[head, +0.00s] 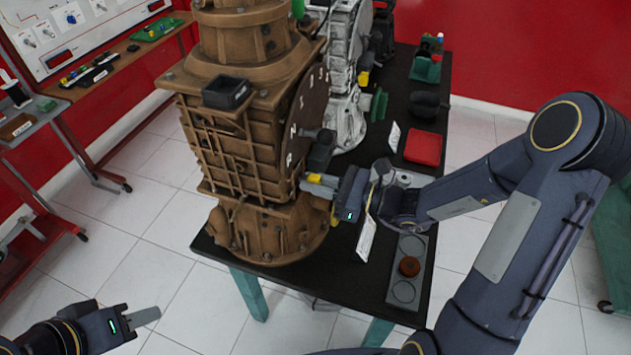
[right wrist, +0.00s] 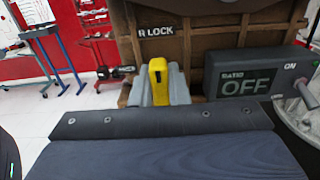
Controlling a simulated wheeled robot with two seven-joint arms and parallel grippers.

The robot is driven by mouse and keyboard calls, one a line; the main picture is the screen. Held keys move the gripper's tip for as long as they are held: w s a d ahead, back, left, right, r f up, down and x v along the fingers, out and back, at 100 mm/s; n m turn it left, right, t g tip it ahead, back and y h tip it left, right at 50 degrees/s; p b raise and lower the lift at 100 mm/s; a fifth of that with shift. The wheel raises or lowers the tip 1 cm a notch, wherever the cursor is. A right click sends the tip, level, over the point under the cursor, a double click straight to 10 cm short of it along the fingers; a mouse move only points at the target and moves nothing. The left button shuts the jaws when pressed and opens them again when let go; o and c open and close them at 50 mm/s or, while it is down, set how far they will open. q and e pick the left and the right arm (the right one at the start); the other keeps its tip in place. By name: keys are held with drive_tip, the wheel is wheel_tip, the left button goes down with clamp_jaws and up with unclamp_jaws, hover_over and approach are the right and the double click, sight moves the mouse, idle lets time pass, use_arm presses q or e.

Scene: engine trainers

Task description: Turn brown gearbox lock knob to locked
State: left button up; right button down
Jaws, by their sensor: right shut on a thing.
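The brown gearbox (head: 222,150) stands upright on the dark table in the head view. Its yellow lock knob (head: 315,178) sticks out from the low right side. In the right wrist view the knob (right wrist: 158,82) stands upright between the grey fingers, below a label of which "R LOCK" shows. My right gripper (head: 322,187) is shut on the knob; the fingers hide part of its base. My left gripper (head: 146,316) is apart from the gearbox, low at the left over the floor; its finger gap does not show.
A box reading "RATIO OFF" with a lever (right wrist: 243,84) sits right of the knob. A white card (head: 366,238), a grey tray (head: 408,282) with a brown disc and a red box (head: 423,147) are on the table near my right arm.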

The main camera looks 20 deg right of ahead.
drive_tip(key=c, duration=1.4)
unclamp_jaws()
drive_tip(key=b+v, duration=0.1)
drive_tip(key=v, duration=0.6)
drive_tip(key=shift+s+d, duration=0.25)
drive_tip(key=shift+d, duration=0.1)
drive_tip(key=shift+a, duration=0.1)
drive_tip(key=s+a+r+n+g+h, duration=0.2)
drive_tip(key=s+a+n+g+h, duration=0.25)
drive_tip(key=s+n+g, duration=0.65)
drive_tip(key=s+d+n+t+h, duration=0.6)
drive_tip(key=n, duration=0.6)
drive_tip(key=shift+s+t+h, duration=0.3)
drive_tip(key=shift+s+h, duration=0.05)
drive_tip(key=shift+s, duration=0.05)
